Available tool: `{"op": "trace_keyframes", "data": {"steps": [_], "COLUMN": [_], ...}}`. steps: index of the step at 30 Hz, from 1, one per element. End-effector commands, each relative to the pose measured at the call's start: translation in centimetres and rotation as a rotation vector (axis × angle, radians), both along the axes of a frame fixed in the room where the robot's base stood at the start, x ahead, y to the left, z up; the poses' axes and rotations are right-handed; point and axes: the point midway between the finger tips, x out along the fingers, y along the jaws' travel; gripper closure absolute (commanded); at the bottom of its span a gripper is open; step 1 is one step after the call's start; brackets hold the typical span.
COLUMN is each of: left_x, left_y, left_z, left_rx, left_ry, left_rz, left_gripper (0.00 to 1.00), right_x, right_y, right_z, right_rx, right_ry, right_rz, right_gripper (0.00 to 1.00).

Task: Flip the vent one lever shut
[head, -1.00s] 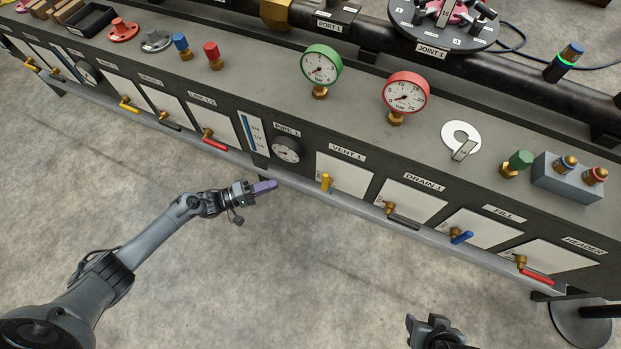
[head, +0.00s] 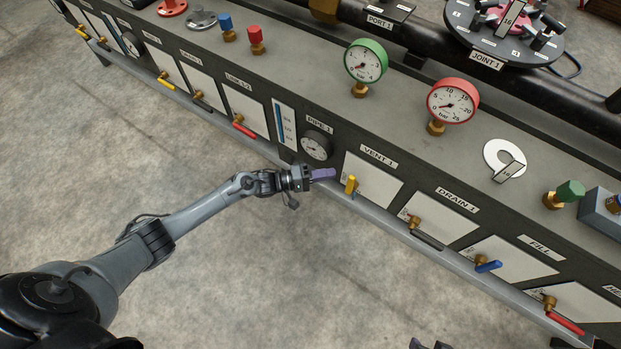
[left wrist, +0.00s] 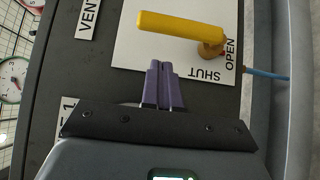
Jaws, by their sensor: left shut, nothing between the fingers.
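The vent one lever (head: 350,185) is a yellow handle on a white plate under the VENT 1 label (head: 379,156). In the left wrist view the yellow handle (left wrist: 168,25) extends left from a brass pivot, with OPEN and SHUT printed beside the pivot. My left gripper (head: 333,173) is just left of the lever. Its purple fingers (left wrist: 160,72) are together, empty, and show a small gap from the handle. My right gripper (head: 430,345) barely shows at the bottom edge; its jaws are cut off.
A round gauge (head: 316,147) sits on the panel close to my left gripper. The DRAIN 1 lever (head: 426,238), the blue FILL lever (head: 488,266) and a red lever (head: 565,322) lie farther right. A grey rail (head: 400,232) runs along the panel's lower edge. Open floor lies in front.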

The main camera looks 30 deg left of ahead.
Motion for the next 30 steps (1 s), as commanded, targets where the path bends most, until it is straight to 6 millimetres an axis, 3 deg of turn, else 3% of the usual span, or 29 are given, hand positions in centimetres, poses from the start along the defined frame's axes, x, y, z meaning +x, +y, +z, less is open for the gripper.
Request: {"op": "trace_keyframes", "data": {"steps": [3, 10, 23, 30], "left_x": [-0.3, -0.4, -0.4, -0.7], "left_y": [-1.7, -3.3, -3.5, -2.7], "left_z": [-0.2, -0.1, -0.1, 0.5], "left_rx": [-0.003, -0.002, -0.001, 0.027], "left_ry": [0.003, 0.002, 0.004, 0.003], "left_rz": [-0.002, -0.002, -0.001, 0.016], "left_gripper": [1.00, 1.00, 1.00, 1.00], "right_x": [0.0, 0.0, 0.0, 0.0], "right_y": [0.0, 0.0, 0.0, 0.0], "right_z": [-0.6, -1.0, -1.0, 0.5], "right_rx": [0.000, 0.000, 0.000, 0.000], "right_ry": [0.001, 0.000, 0.000, -0.001], "right_rz": [0.000, 0.000, 0.000, 0.000], "right_gripper": [0.51, 0.51, 0.51, 0.51]}}
